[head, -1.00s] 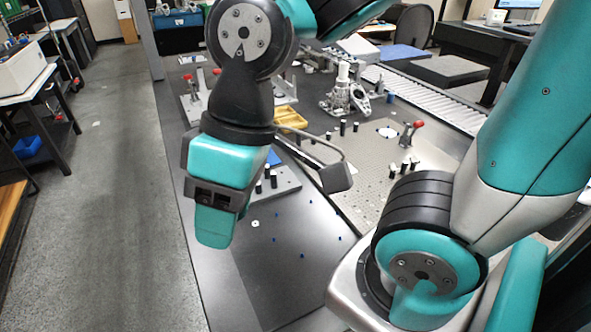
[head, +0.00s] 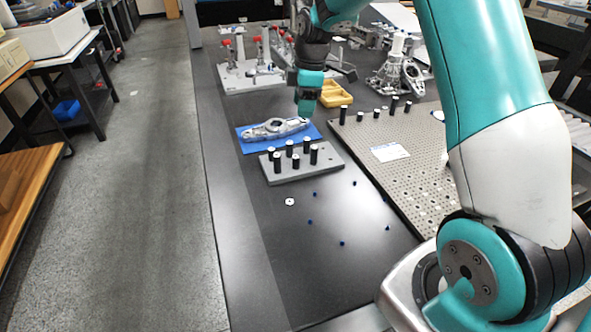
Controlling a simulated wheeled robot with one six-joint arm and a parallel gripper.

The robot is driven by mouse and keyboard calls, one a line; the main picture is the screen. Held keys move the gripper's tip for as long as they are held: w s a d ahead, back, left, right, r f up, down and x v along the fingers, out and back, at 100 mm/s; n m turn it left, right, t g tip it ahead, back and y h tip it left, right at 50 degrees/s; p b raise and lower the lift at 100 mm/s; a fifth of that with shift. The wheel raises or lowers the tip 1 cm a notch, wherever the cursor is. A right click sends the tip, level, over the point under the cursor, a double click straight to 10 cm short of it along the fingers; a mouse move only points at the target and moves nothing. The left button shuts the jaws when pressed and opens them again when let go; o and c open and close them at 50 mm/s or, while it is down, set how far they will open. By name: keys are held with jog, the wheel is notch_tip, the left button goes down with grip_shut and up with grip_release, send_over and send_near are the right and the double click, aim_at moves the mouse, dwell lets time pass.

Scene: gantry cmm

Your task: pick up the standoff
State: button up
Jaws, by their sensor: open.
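Several short black standoffs with light tops stand upright in a grey rack block (head: 325,172) in the middle of the table; one standoff (head: 314,154) is at its right end. More dark standoffs (head: 343,116) stand along the far edge of the perforated plate (head: 430,165). I cannot tell which one the task means. My gripper (head: 306,114) points down beyond the rack, above or near the far edge of the blue mat. It is open, and no standoff shows in it. Its fingertips are small and partly merged in this view.
A grey metal part (head: 274,130) lies on the blue mat (head: 250,147) behind the rack. A yellow tray (head: 335,94) is right of my gripper. Red-handled clamp fixtures (head: 255,74) stand at the back. A white washer (head: 290,202) and several small blue pieces lie on the dark front table.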

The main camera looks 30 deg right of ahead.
aim_at(296, 157)
jog(key=f, duration=0.8)
jog(key=a+f, duration=0.1)
jog(key=f, duration=0.3)
jog(key=shift+w+a, duration=0.1)
jog(key=shift+w, duration=0.2)
jog(key=shift+s+a+f+p, duration=0.1)
jog(key=shift+a+f+p, duration=0.05)
jog(key=shift+f, duration=0.75)
jog(key=shift+s+a+f+p, duration=0.1)
jog(key=shift+a+f, duration=0.05)
jog(key=shift+f, duration=0.7)
jog(key=shift+a+f+p, duration=0.15)
jog(key=shift+f, duration=0.75)
grip_shut()
jog(key=shift+r, duration=0.1)
